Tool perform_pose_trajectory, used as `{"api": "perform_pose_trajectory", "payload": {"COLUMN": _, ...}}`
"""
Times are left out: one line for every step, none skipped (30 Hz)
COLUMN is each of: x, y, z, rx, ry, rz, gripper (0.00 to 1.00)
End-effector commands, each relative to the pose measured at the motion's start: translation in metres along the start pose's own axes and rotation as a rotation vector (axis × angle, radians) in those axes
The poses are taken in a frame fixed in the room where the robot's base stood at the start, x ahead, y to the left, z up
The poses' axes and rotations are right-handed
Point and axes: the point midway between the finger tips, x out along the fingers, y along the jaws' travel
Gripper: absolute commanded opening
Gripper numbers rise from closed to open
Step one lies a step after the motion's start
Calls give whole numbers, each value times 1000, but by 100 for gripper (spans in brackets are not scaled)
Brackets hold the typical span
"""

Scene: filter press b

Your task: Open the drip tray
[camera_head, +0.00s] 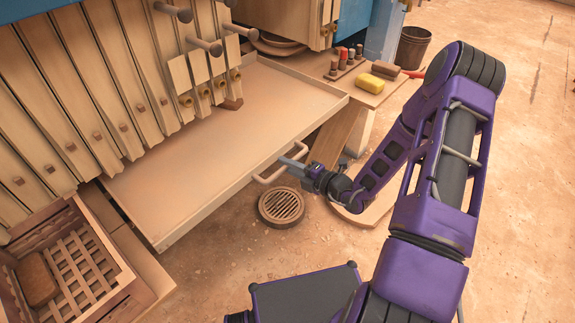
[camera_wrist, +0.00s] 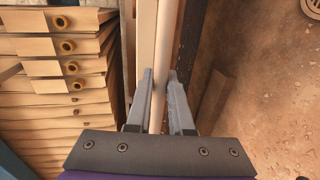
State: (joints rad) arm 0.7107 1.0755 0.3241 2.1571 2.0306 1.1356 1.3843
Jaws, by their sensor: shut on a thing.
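The drip tray (camera_head: 215,140) is a wide, shallow beige tray beneath the filter press plates. It sticks out from under the plates toward the open floor. Its bar handle (camera_head: 268,178) is on the front edge, facing my arm. My gripper (camera_head: 290,163) is at this handle with its fingers on either side of the bar. In the wrist view the fingers of my gripper (camera_wrist: 160,88) are shut on the pale handle bar (camera_wrist: 159,105), which runs between them. The tray's far end is hidden by the plates.
A round floor drain (camera_head: 282,206) lies below the handle. A wooden crate (camera_head: 75,270) holding a brown block stands at the lower left. A low bench (camera_head: 372,98) with a yellow sponge (camera_head: 370,82) and small bottles is behind. A bucket (camera_head: 412,47) stands farther back. The floor at right is mostly clear.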

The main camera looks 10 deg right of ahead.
Motion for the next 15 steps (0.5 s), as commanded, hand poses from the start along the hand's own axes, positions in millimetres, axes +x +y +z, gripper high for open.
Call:
{"api": "perform_pose_trajectory", "payload": {"x": 0, "y": 0, "z": 0, "rx": 0, "ry": 0, "rz": -1, "gripper": 0}}
{"api": "perform_pose_trajectory", "payload": {"x": 0, "y": 0, "z": 0, "rx": 0, "ry": 0, "rz": -1, "gripper": 0}}
{"api": "perform_pose_trajectory", "payload": {"x": 0, "y": 0, "z": 0, "rx": 0, "ry": 0, "rz": -1, "gripper": 0}}
{"api": "perform_pose_trajectory", "payload": {"x": 0, "y": 0, "z": 0, "rx": 0, "ry": 0, "rz": -1, "gripper": 0}}
{"api": "perform_pose_trajectory", "payload": {"x": 0, "y": 0, "z": 0, "rx": 0, "ry": 0, "rz": -1, "gripper": 0}}
{"api": "perform_pose_trajectory", "payload": {"x": 0, "y": 0, "z": 0, "rx": 0, "ry": 0, "rz": -1, "gripper": 0}}
{"api": "perform_pose_trajectory", "payload": {"x": 0, "y": 0, "z": 0, "rx": 0, "ry": -1, "rz": -1, "gripper": 0}}
{"api": "perform_pose_trajectory", "payload": {"x": 0, "y": 0, "z": 0, "rx": 0, "ry": -1, "rz": -1, "gripper": 0}}
{"api": "perform_pose_trajectory", "payload": {"x": 0, "y": 0, "z": 0, "rx": 0, "ry": -1, "rz": -1, "gripper": 0}}
{"api": "perform_pose_trajectory", "payload": {"x": 0, "y": 0, "z": 0, "rx": 0, "ry": 0, "rz": -1, "gripper": 0}}
{"api": "perform_pose_trajectory", "payload": {"x": -1, "y": 0, "z": 0, "rx": 0, "ry": -1, "rz": -1, "gripper": 0}}
{"api": "perform_pose_trajectory", "payload": {"x": -1, "y": 0, "z": 0, "rx": 1, "ry": -1, "rz": -1, "gripper": 0}}
{"api": "perform_pose_trajectory", "payload": {"x": -2, "y": 0, "z": 0, "rx": 1, "ry": -1, "rz": -1, "gripper": 0}}
{"api": "perform_pose_trajectory", "payload": {"x": -3, "y": 0, "z": 0, "rx": 1, "ry": -1, "rz": -1, "gripper": 0}}
{"api": "perform_pose_trajectory", "payload": {"x": -6, "y": -1, "z": 1, "rx": 1, "ry": -2, "rz": -1, "gripper": 0}}
